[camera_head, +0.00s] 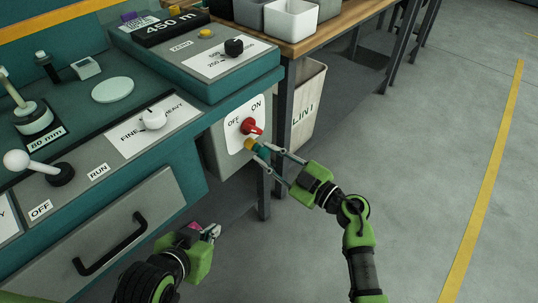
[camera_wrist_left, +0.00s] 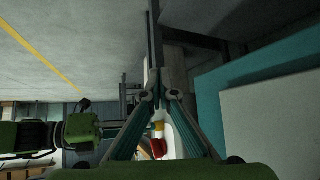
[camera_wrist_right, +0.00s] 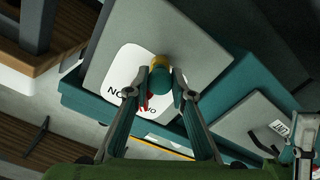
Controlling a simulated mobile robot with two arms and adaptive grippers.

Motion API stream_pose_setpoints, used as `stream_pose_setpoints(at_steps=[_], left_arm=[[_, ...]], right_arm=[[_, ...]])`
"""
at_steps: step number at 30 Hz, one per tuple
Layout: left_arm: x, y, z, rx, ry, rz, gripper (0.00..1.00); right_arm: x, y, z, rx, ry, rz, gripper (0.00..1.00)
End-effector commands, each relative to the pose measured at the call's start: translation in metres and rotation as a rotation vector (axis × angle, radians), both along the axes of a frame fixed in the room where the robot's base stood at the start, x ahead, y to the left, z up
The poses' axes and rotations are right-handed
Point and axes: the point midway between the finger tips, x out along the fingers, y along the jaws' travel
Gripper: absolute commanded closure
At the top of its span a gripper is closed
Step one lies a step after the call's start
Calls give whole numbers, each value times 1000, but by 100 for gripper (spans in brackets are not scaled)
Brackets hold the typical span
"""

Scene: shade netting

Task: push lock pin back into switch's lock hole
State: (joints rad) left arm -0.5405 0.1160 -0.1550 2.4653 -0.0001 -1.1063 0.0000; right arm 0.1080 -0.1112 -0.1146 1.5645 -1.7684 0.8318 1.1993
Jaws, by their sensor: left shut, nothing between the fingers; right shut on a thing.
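The switch is a grey box (camera_head: 219,157) with a white OFF/ON plate (camera_head: 234,134) and a red knob (camera_head: 251,127). The lock pin (camera_head: 252,146), with a yellow collar and teal end, sits just below the knob at the plate. In the right wrist view the pin (camera_wrist_right: 160,62) stands between the fingertips. My right gripper (camera_head: 272,163) is shut on it. How deep the pin is in the hole is hidden. My left gripper (camera_head: 212,232) is shut and empty, low in front of the bench, apart from the switch. It also shows in the left wrist view (camera_wrist_left: 154,50).
The teal control bench carries a grey knob (camera_head: 152,118), a black knob (camera_head: 234,46) and levers. A drawer with a black handle (camera_head: 110,243) is below. A white bin (camera_head: 306,108) stands under the wooden table (camera_head: 325,30). The floor at right is clear.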

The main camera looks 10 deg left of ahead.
Motion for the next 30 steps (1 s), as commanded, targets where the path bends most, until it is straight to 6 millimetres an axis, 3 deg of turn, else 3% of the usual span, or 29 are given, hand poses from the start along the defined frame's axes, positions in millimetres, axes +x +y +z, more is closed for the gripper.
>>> stream_pose_setpoints(at_steps=[21,22,24,30], left_arm=[[-8,4,-6,12,48,4,100],[-8,4,-6,12,48,4,100],[-8,4,-6,12,47,4,100],[-8,4,-5,12,43,4,100]], right_arm=[[2,4,1,1,-2,1,100],[2,4,1,1,-2,1,76],[2,4,1,1,-2,1,59],[2,3,1,1,-1,0,59]])
